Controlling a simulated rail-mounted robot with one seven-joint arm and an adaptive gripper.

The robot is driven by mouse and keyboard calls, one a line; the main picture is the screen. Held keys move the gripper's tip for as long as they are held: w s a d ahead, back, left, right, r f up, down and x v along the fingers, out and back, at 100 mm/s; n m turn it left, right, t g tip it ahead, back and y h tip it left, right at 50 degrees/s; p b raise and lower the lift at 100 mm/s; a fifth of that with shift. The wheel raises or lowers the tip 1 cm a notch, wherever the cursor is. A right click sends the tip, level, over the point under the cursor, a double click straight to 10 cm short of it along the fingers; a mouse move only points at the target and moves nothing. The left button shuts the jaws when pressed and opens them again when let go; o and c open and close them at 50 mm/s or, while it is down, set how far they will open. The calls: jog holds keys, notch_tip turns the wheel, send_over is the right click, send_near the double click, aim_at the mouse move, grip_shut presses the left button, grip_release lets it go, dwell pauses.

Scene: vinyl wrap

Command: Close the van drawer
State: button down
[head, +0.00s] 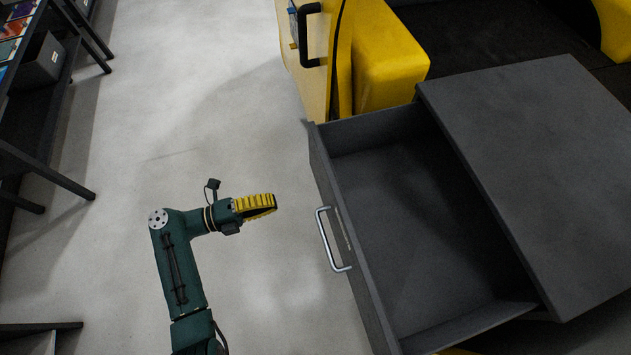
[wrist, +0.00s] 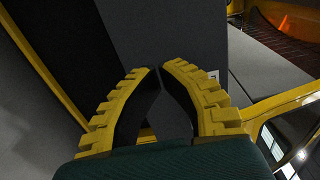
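The van drawer (head: 405,240) is dark grey, pulled out from under a dark grey top panel (head: 540,150), and its inside looks empty. A silver bar handle (head: 331,240) is on its front face. My gripper (head: 274,203), with yellow ribbed fingers, is left of the drawer front, apart from the handle in the picture. In the wrist view, the fingertips (wrist: 160,69) come together with nothing seen between them. The handle cannot be made out in the wrist view.
A yellow panel with a black handle (head: 309,35) stands beyond the drawer, beside a yellow block (head: 390,60). Dark shelving (head: 60,85) with a grey bin (head: 42,62) is at the left. The pale floor (head: 110,230) between shelving and drawer is clear around my arm.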

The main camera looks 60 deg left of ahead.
aim_at(323, 189)
jog(key=w+b, duration=0.1)
jog(key=w, duration=0.2)
jog(key=w+d+b, duration=0.1)
jog(key=w, duration=0.3)
jog(key=w+d+b, duration=0.1)
jog(key=w, duration=0.2)
jog(key=shift+w+f, duration=0.1)
jog(key=shift+w, duration=0.55)
